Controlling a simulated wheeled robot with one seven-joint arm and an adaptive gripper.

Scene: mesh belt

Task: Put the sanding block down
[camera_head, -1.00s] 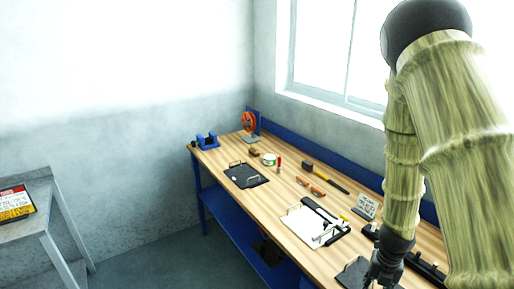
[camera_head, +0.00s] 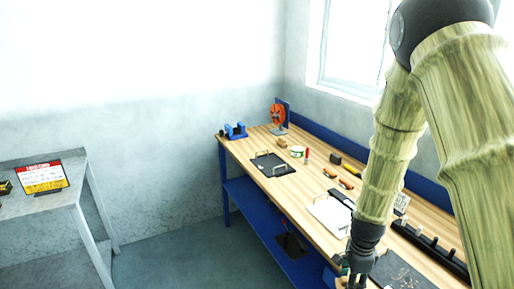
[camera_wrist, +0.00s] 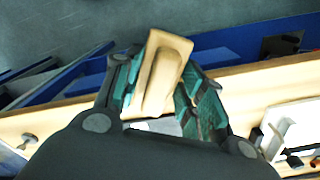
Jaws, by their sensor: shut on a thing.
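My gripper (camera_wrist: 160,90) is shut on a tan sanding block (camera_wrist: 160,70), which stands out between the greenish fingers in the wrist view. In the head view my gripper (camera_head: 352,276) is at the lower right, at the front edge of the wooden workbench (camera_head: 262,147). The block cannot be made out in the head view. In the wrist view the block is over the bench's front edge, with the floor and the blue lower shelf beyond it.
A clipboard with white paper (camera_head: 328,217) and a dark mat (camera_head: 398,272) lie near my gripper. A black tray (camera_head: 272,165) lies farther along the bench. A grey side table (camera_head: 50,201) with a red-and-yellow sign (camera_head: 43,177) stands at the left, with open floor between.

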